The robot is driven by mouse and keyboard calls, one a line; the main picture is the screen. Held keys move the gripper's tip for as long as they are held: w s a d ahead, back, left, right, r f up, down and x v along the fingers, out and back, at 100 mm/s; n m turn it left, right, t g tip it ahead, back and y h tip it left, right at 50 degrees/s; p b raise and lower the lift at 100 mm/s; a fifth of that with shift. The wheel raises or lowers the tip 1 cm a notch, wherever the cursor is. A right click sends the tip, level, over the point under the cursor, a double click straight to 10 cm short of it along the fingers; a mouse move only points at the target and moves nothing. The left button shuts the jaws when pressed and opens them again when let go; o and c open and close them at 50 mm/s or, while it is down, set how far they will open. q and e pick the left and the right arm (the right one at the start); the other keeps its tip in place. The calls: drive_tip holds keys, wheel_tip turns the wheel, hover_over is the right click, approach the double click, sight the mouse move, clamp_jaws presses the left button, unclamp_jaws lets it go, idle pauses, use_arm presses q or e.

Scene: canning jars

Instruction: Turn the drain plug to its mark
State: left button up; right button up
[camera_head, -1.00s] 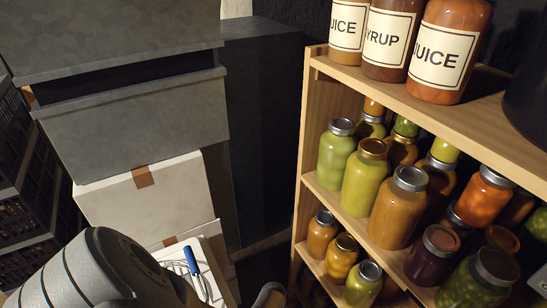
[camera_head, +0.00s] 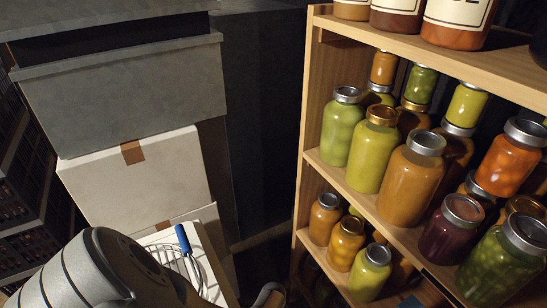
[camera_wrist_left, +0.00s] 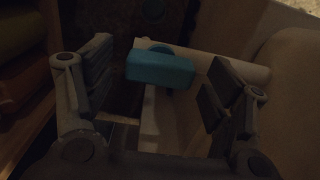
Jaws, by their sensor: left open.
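In the left wrist view, a teal block-shaped handle (camera_wrist_left: 160,70) with a round part behind it lies between and beyond the fingers of my left gripper (camera_wrist_left: 155,92). It looks like the drain plug's handle, set against a pale, straight-edged body (camera_wrist_left: 205,62). The fingers stand wide apart on either side of the handle, with no clear contact. The view is dark, and I cannot make out a mark. In the head view my left arm comes in at the lower left, and the plug cannot be made out. My right gripper is in neither view.
A wooden shelf (camera_head: 314,100) with several filled jars stands at the right. Grey bins (camera_head: 125,95) and a white carton (camera_head: 140,185) are stacked at the left. A blue-handled wire item (camera_head: 184,240) lies on a pale surface near my arm. A dark gap separates stack and shelf.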

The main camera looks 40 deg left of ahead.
use_arm(q)
drive_tip(key=shift+c, duration=0.3)
drive_tip(key=c, duration=1)
drive_tip(key=shift+o, duration=0.2)
drive_tip(key=shift+m, duration=0.3)
drive_tip(key=m, duration=0.3)
drive_tip(key=shift+m, duration=0.3)
drive_tip(key=m, duration=0.4)
drive_tip(key=shift+a+m+p, duration=0.1)
drive_tip(key=shift+m+p, duration=0.2)
drive_tip(key=m, duration=0.4)
drive_tip(key=shift+w+m, duration=0.1)
drive_tip(key=shift+m, duration=2.4)
